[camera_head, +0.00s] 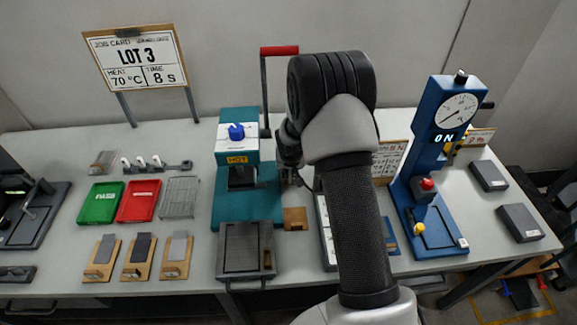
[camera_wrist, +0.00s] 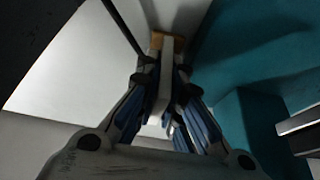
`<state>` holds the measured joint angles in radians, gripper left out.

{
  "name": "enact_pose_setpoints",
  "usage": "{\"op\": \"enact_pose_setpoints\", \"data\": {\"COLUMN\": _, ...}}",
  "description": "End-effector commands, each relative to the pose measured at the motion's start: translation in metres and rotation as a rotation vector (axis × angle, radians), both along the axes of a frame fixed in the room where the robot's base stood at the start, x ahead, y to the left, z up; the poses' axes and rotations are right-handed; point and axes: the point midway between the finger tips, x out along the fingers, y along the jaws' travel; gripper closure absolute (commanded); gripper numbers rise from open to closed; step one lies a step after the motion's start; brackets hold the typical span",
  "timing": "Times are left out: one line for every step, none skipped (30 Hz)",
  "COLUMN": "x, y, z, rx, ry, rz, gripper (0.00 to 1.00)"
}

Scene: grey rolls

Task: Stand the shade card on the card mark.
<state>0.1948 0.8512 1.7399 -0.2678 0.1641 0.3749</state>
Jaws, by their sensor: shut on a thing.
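In the wrist view my gripper (camera_wrist: 164,82) is shut on a narrow pale thing with an orange-brown end (camera_wrist: 158,40). It looks like the shade card seen nearly edge-on, but its face and markings do not show. In the head view my arm reaches over the bench, and my gripper's dark side (camera_head: 289,148) shows beside the teal press (camera_head: 262,205). The fingertips and the held thing are hidden there behind my arm. I cannot make out the card mark in either view.
The teal press has a red-handled lever (camera_head: 280,50) and a HOT label. A blue gauge stand (camera_head: 432,160) is at the right. Green (camera_head: 101,203) and red (camera_head: 139,201) trays, a wire rack (camera_head: 179,198) and several wooden boards with grey samples (camera_head: 140,257) are at the left.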

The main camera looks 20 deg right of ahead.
Motion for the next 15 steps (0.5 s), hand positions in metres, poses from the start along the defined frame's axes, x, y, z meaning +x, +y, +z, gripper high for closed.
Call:
{"op": "enact_pose_setpoints", "data": {"x": 0.009, "y": -0.003, "z": 0.0, "rx": -0.001, "ry": -0.004, "rz": -0.002, "gripper": 1.0}}
{"op": "enact_pose_setpoints", "data": {"x": 0.014, "y": -0.005, "z": 0.0, "rx": 0.0, "ry": -0.004, "rz": -0.002, "gripper": 1.0}}
{"op": "enact_pose_setpoints", "data": {"x": 0.019, "y": -0.006, "z": -0.001, "rx": 0.0, "ry": -0.002, "rz": -0.002, "gripper": 1.0}}
{"op": "enact_pose_setpoints", "data": {"x": 0.023, "y": -0.007, "z": -0.001, "rx": 0.001, "ry": -0.002, "rz": -0.001, "gripper": 1.0}}
{"op": "enact_pose_setpoints", "data": {"x": 0.022, "y": -0.007, "z": -0.006, "rx": 0.001, "ry": 0.001, "rz": 0.0, "gripper": 1.0}}
{"op": "enact_pose_setpoints", "data": {"x": 0.021, "y": -0.006, "z": -0.011, "rx": 0.001, "ry": 0.001, "rz": 0.001, "gripper": 1.0}}
{"op": "enact_pose_setpoints", "data": {"x": 0.021, "y": -0.006, "z": -0.013, "rx": 0.001, "ry": 0.001, "rz": 0.001, "gripper": 1.0}}
{"op": "enact_pose_setpoints", "data": {"x": 0.021, "y": -0.006, "z": -0.014, "rx": 0.001, "ry": 0.0, "rz": 0.001, "gripper": 1.0}}
{"op": "enact_pose_setpoints", "data": {"x": 0.021, "y": -0.006, "z": -0.014, "rx": 0.001, "ry": 0.0, "rz": 0.001, "gripper": 1.0}}
{"op": "enact_pose_setpoints", "data": {"x": 0.021, "y": -0.006, "z": -0.013, "rx": 0.001, "ry": 0.0, "rz": 0.001, "gripper": 1.0}}
{"op": "enact_pose_setpoints", "data": {"x": 0.021, "y": -0.006, "z": -0.013, "rx": 0.0, "ry": -0.001, "rz": 0.001, "gripper": 1.0}}
{"op": "enact_pose_setpoints", "data": {"x": 0.021, "y": -0.007, "z": -0.012, "rx": 0.0, "ry": -0.001, "rz": 0.001, "gripper": 1.0}}
{"op": "enact_pose_setpoints", "data": {"x": 0.021, "y": -0.006, "z": -0.012, "rx": 0.0, "ry": -0.001, "rz": 0.001, "gripper": 1.0}}
{"op": "enact_pose_setpoints", "data": {"x": 0.021, "y": -0.007, "z": -0.012, "rx": 0.0, "ry": -0.001, "rz": 0.001, "gripper": 1.0}}
{"op": "enact_pose_setpoints", "data": {"x": 0.021, "y": -0.006, "z": -0.012, "rx": 0.001, "ry": -0.001, "rz": 0.0, "gripper": 1.0}}
